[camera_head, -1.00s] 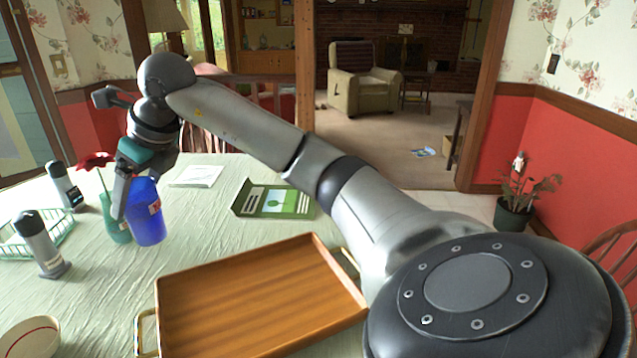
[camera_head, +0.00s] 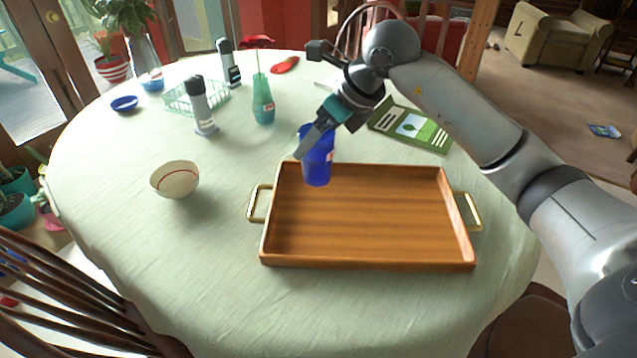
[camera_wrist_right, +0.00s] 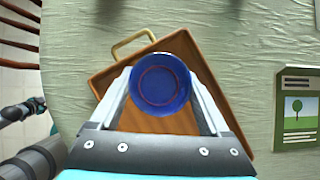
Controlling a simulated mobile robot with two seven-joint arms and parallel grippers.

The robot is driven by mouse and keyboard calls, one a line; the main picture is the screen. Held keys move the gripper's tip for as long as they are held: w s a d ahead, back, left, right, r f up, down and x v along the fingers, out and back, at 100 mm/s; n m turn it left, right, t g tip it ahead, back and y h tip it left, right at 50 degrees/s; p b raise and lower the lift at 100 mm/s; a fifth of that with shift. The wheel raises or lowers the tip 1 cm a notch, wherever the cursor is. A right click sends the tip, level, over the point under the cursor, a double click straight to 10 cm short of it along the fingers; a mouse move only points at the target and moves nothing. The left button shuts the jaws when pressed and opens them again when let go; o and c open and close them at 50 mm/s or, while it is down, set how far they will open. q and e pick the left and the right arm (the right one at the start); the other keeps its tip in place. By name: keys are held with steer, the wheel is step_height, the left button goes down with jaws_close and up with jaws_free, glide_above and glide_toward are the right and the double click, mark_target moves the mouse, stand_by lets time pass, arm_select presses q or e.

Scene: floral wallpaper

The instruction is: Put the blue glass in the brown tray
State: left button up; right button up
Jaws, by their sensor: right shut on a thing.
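The blue glass (camera_head: 318,166) is upright in the grip of my right gripper (camera_head: 316,146), at the far left part of the brown tray. It also shows from above in the right wrist view (camera_wrist_right: 160,86), between the two fingers. The brown wooden tray (camera_head: 370,225) lies on the table with a brass handle at each end, and its inside is bare. The glass overlaps the tray's back left corner in the head view. I cannot tell exactly how high its base is above the tray. My left gripper is not in the head view.
A cream bowl (camera_head: 175,179) stands left of the tray. A green bottle (camera_head: 263,102), grey-handled items and a wire basket (camera_head: 176,100) stand farther back. A green book (camera_head: 411,125) lies behind the tray. The front left of the table is clear.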

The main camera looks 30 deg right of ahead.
mark_target(317, 179)
step_height(317, 179, down, 5)
steer(key=shift+r+b, duration=0.1)
steer(key=shift+b, duration=0.45)
steer(key=shift+f+b, duration=0.65)
steer(key=shift+f, duration=1.4)
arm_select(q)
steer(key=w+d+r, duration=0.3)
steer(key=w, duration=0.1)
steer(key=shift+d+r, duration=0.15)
arm_select(e)
steer(key=shift+f, duration=0.25)
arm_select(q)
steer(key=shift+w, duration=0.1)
arm_select(e)
steer(key=shift+f, duration=0.15)
steer(key=o, duration=1.4)
steer(key=shift+c, duration=0.2)
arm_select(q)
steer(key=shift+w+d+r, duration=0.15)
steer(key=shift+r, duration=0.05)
